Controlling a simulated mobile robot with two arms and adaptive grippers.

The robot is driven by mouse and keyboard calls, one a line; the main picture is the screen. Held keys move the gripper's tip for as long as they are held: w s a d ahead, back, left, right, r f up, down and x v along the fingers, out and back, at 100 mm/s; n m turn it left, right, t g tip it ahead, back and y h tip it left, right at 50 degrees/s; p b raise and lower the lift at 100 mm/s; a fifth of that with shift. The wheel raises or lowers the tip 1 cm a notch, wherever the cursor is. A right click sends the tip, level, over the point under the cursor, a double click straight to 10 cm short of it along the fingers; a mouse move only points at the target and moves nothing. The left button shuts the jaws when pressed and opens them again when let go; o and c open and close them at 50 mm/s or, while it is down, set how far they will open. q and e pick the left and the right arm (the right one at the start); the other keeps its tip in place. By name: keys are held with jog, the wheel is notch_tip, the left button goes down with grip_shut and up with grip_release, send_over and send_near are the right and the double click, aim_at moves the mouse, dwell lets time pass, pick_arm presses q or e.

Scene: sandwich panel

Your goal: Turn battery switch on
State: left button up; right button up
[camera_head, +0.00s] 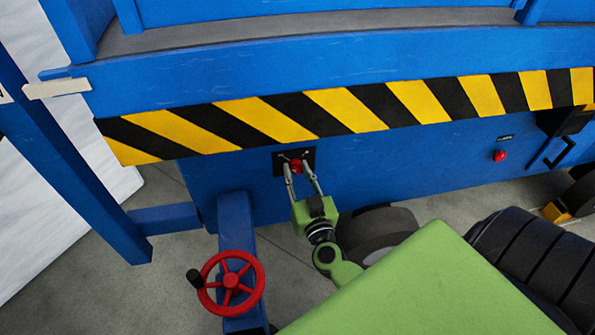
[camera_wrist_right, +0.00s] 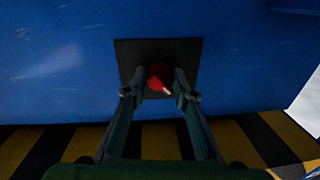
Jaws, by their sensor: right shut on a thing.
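The battery switch is a red knob (camera_head: 296,166) on a black square plate (camera_head: 280,158) fixed to the blue side panel, below the yellow and black striped band. It also shows in the right wrist view as a red knob (camera_wrist_right: 158,79) on its black plate (camera_wrist_right: 128,56). A small light mark shows on the knob. My right gripper (camera_head: 299,175) reaches up to the plate, with one finger on each side of the knob. In the right wrist view its fingers (camera_wrist_right: 159,92) are shut on the knob, partly hiding its sides. My left gripper is not in view.
A red handwheel (camera_head: 231,283) with a black handle stands at the lower left on a blue post. A red button (camera_head: 500,155) sits on the panel at the right. Black rounded parts (camera_head: 530,270) lie at the lower right. Grey floor shows at the lower left.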

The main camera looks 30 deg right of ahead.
jog(key=shift+m, duration=0.7)
jog(key=m, duration=0.2)
jog(key=shift+m, duration=0.3)
jog(key=shift+f+m+p, duration=0.1)
jog(key=shift+m+p, duration=0.2)
jog(key=shift+m, duration=0.7)
jog(key=m, duration=0.2)
jog(key=shift+a+m, duration=0.1)
jog(key=shift+m, duration=0.3)
jog(key=m, duration=0.3)
jog(key=shift+h, duration=0.4)
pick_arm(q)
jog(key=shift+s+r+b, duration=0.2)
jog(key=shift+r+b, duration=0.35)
pick_arm(e)
jog(key=m+h, duration=0.1)
jog(key=m, duration=0.5)
jog(key=shift+m, duration=0.3)
